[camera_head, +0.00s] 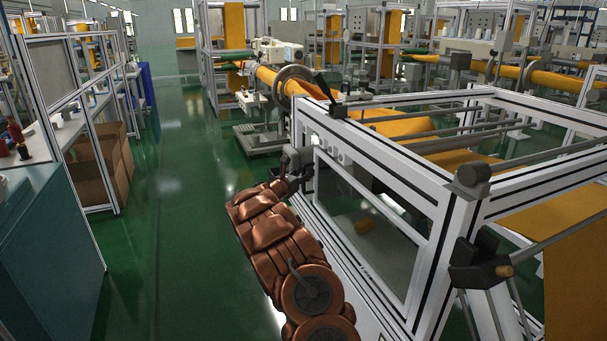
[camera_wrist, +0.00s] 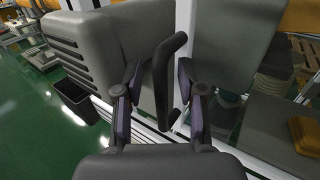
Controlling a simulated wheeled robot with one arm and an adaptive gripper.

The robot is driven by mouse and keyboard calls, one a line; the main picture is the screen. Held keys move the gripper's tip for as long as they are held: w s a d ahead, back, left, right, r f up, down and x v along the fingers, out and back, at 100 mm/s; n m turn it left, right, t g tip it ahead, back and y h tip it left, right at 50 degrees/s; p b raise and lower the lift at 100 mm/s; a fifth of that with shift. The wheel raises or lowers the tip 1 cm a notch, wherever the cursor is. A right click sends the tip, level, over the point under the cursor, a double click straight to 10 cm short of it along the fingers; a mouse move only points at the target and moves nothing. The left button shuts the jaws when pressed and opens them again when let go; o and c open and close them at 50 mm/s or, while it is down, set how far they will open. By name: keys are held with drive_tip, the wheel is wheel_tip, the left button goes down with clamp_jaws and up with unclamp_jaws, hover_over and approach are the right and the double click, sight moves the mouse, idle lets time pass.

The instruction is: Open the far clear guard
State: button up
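The far clear guard (camera_head: 375,215) is a transparent panel in a white frame on the side of the machine and looks closed. Part of a clear panel also shows at the right in the wrist view (camera_wrist: 232,45). My gripper (camera_head: 293,168) is at the far edge of this panel. In the wrist view my gripper (camera_wrist: 158,80) has its two fingers apart, one on each side of a dark bow-shaped handle (camera_wrist: 162,75). The right finger is on the inner side of the handle. The left finger is outside it, with a visible gap. The handle is mostly hidden in the head view.
A grey ribbed box (camera_wrist: 100,45) is close to the left finger. The machine's white frame (camera_head: 455,215) carries rollers and orange felt (camera_head: 400,125). A teal cabinet (camera_head: 55,255) and shelves with cardboard boxes (camera_head: 95,170) are at left. The green floor aisle (camera_head: 180,215) is clear.

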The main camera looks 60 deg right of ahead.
clamp_jaws()
idle(0.3)
idle(0.5)
